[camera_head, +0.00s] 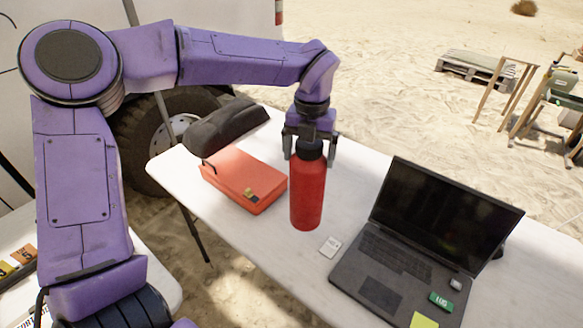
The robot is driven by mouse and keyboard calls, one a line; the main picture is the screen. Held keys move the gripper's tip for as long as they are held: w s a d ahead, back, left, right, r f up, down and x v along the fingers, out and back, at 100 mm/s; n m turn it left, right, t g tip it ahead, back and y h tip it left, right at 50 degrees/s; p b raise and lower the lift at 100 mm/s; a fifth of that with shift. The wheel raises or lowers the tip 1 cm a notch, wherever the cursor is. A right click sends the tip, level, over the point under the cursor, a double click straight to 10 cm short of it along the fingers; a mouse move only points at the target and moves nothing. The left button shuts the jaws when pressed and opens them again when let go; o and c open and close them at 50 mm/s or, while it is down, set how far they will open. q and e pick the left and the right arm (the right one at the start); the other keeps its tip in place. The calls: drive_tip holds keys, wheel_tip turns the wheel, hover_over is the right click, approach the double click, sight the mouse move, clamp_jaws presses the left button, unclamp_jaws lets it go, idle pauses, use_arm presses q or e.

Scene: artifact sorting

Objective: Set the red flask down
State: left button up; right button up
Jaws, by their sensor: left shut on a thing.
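The red flask (307,190) is upright, with a dark cap at its top. My left gripper (311,150) comes from above and is shut on the flask around its cap and upper end. The flask is over the white table (262,232), between an orange case and a laptop. I cannot tell whether its base touches the table top. My right gripper is not in view.
The orange case (243,179) lies left of the flask, with a dark bag (226,124) behind it. An open laptop (420,250) stands to the right. A small white card (330,246) lies in front of the flask.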

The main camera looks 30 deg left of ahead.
use_arm(q)
drive_tip(key=w+a+f+p, duration=0.1)
drive_tip(key=a+f+p, duration=0.1)
drive_tip(key=a+f, duration=0.3)
wheel_tip(320, 180, down, 4)
drive_tip(key=shift+w+a+f, duration=0.1)
drive_tip(key=shift+w+a, duration=0.05)
drive_tip(key=shift+a, duration=0.15)
drive_tip(key=shift+f, duration=0.15)
drive_tip(key=o, duration=1.7)
drive_tip(key=shift+o, duration=0.2)
wheel_tip(320, 180, up, 12)
drive_tip(key=b, duration=0.1)
